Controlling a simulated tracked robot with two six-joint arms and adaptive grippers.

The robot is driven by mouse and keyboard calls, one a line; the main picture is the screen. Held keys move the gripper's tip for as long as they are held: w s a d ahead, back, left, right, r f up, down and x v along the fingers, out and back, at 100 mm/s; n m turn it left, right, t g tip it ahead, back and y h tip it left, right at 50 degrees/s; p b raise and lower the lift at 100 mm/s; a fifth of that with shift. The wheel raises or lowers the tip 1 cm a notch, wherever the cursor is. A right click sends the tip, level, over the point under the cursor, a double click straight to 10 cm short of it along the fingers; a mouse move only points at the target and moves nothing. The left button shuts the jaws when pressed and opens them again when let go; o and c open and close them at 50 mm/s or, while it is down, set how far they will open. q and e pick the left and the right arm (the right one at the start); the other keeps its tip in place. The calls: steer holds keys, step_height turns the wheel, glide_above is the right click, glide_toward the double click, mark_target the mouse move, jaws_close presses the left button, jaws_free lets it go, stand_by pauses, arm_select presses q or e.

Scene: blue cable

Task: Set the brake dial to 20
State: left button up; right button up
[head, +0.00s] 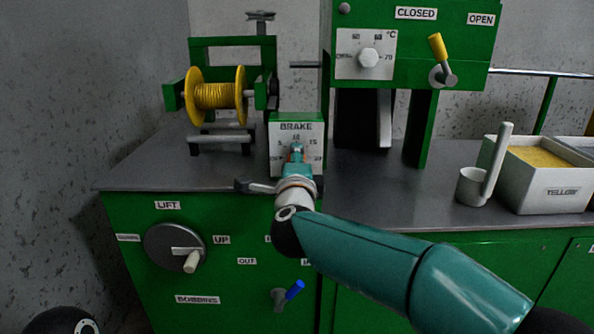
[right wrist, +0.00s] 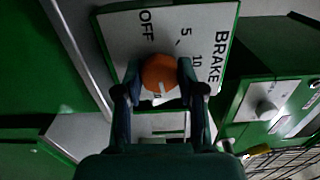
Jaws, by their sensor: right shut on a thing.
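The brake panel (head: 284,168) is a white plate on a green box, marked BRAKE with a scale from OFF at left through 5, 10 and 15 to 20 at right. My right gripper (head: 297,152) is in front of the plate and covers the dial in the head view. In the right wrist view the brake dial (right wrist: 158,72) is a round orange knob between the fingertips of my right gripper (right wrist: 160,80), which is shut on it. A white mark on the knob points down in that view, away from OFF. My left gripper is not seen.
A yellow cable spool (head: 215,95) stands left of the brake box. A temperature dial (head: 369,58) and yellow-handled lever (head: 438,55) are above right. A grey mug (head: 470,188) and box marked YELLOW (head: 550,195) stand right. The lift crank (head: 185,254) and blue-handled crank (head: 288,294) are below.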

steer(key=shift+a+f+m+b, duration=0.1)
steer(key=shift+f+m+b, duration=0.25)
steer(key=shift+m, duration=0.45)
steer(key=shift+f+m+b, duration=0.1)
steer(key=shift+m+b, duration=0.35)
steer(key=shift+m, duration=0.35)
steer(key=o, duration=1.1)
steer(key=shift+c, duration=0.2)
steer(key=shift+o, duration=0.4)
steer(key=shift+r, duration=0.25)
steer(key=shift+s, duration=0.15)
steer(key=s, duration=1.1)
steer(key=shift+s, duration=0.35)
